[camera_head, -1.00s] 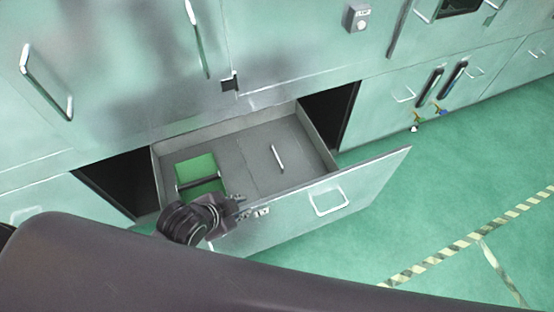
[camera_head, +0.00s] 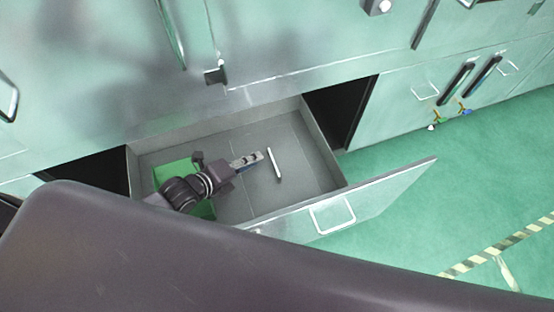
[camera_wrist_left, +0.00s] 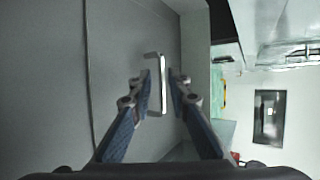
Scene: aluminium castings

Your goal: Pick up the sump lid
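The sump lid looks like the flat grey panel (camera_head: 291,186) with a pale bar handle (camera_head: 273,165), set in the floor of the open drawer. In the left wrist view the lid (camera_wrist_left: 130,35) fills the left side, and its handle (camera_wrist_left: 159,84) shows between my finger tips. My left gripper (camera_head: 255,160) is over the drawer, just left of the handle. In the wrist view my left gripper (camera_wrist_left: 160,80) is open, with one finger on each side of the handle. I cannot tell how far the tips are above the lid. My right gripper is not in view.
The drawer's side wall (camera_head: 321,146) and tilted front (camera_head: 375,195) with its own handle surround the lid. A green patch (camera_head: 172,171) lies at the drawer's left, partly behind my arm. Green cabinet fronts (camera_head: 290,55) rise behind. Green floor (camera_head: 420,220) is clear at right.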

